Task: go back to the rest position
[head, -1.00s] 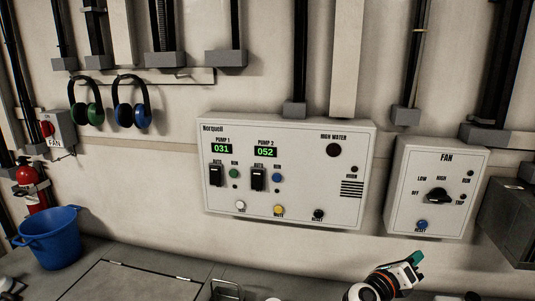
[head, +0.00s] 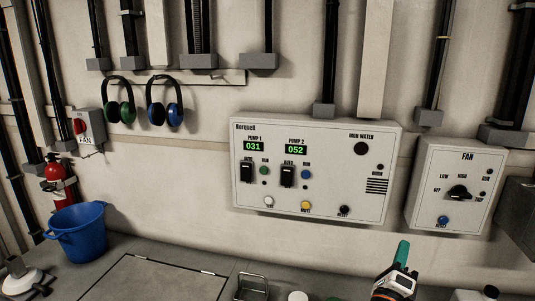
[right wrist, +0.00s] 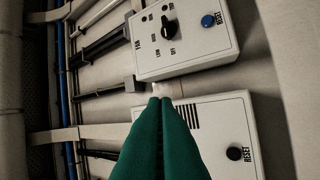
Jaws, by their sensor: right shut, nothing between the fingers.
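My right gripper (head: 402,255) is at the bottom right of the head view, with green fingers pointing up. It is in front of the wall, below the gap between the two panels, apart from both. In the right wrist view its green fingers (right wrist: 160,130) are together with nothing between them. The Norquell pump panel (head: 330,180) shows 031 and 052 on its green displays. The fan panel (head: 455,175) is to its right, with a black knob and a blue reset button. My left gripper is not in view.
Green and blue ear defenders (head: 165,110) hang on the wall. Pipes run up the wall.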

